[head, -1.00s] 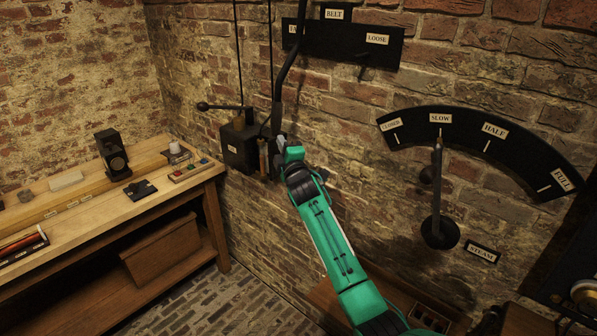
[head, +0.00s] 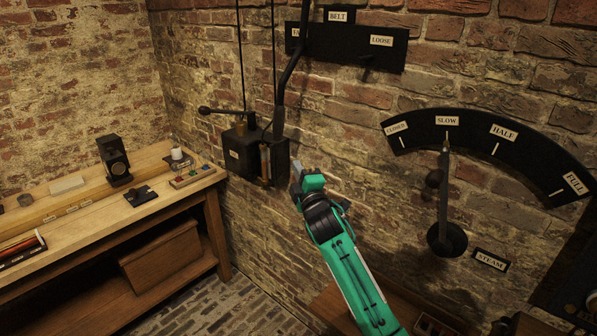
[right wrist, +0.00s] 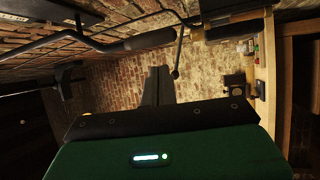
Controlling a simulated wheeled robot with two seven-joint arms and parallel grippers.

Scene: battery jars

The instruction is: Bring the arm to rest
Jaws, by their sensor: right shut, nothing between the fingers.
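My right gripper (head: 297,170) is in the middle of the head view, at the end of a green and black arm that comes up from the bottom. It is shut and empty, just right of and below a black wall box (head: 256,155) with a lever, and appears apart from it. In the right wrist view its dark fingers (right wrist: 158,86) are together with nothing between them. My left gripper is not in view.
A wooden bench (head: 95,215) with small items stands at the left. A black rod (head: 290,70) hangs above the gripper. A steam lever (head: 443,195) with its dial plate (head: 480,140) is on the brick wall at the right, its tip at SLOW. A belt plate (head: 345,45) is higher up.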

